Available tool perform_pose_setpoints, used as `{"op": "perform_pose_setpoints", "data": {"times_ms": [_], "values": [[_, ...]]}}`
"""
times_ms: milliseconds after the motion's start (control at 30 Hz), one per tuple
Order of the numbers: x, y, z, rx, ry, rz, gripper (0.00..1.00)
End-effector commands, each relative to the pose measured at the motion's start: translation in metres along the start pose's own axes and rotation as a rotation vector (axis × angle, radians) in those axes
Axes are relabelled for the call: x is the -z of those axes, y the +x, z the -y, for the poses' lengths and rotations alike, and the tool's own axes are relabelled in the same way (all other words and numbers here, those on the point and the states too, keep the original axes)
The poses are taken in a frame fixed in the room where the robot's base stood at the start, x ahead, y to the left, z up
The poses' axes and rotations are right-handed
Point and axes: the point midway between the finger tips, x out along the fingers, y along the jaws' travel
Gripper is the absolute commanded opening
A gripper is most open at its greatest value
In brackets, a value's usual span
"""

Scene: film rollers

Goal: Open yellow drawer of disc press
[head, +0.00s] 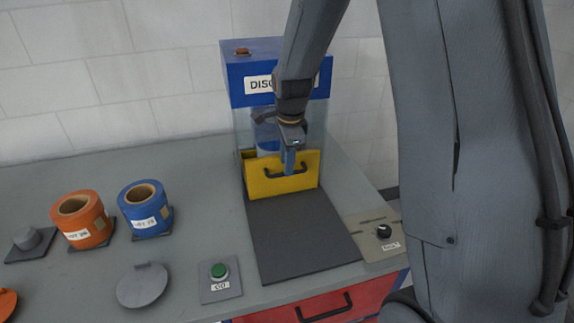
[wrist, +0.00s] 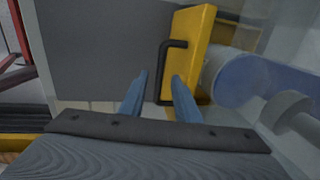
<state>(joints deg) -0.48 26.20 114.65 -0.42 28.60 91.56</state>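The disc press (head: 236,75) has a blue top, clear walls and the yellow drawer (head: 262,184) low at its front. The drawer also shows in the wrist view (wrist: 191,45), at upper right. Its dark bar handle (head: 300,172) sits on the front face. My gripper (head: 289,168) is at the handle, pointing down. In the wrist view its two blue fingers (wrist: 160,76) are apart, with the handle (wrist: 163,70) seen between their tips. Whether either finger touches the handle I cannot tell. In the head view my arm hides part of the press label.
A dark mat (head: 300,237) lies clear in front of the drawer. A knob panel (head: 382,240) is right of it, a green button (head: 219,271) left. Orange (head: 84,226) and blue (head: 146,214) rollers stand further left. A red drawer (head: 280,314) is below the counter.

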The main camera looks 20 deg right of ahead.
Motion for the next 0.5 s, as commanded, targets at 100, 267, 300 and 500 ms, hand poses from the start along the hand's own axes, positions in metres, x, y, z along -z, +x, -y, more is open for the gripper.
{"op": "perform_pose_setpoints", "data": {"times_ms": [100,267,300,500], "values": [[0.000,0.013,0.000,-0.002,0.000,0.000,0.29],[0.000,0.023,0.000,0.000,-0.001,0.000,0.29],[0.000,0.024,0.000,0.000,-0.001,0.000,0.29],[0.000,0.025,0.000,0.001,-0.002,0.000,0.29]]}}
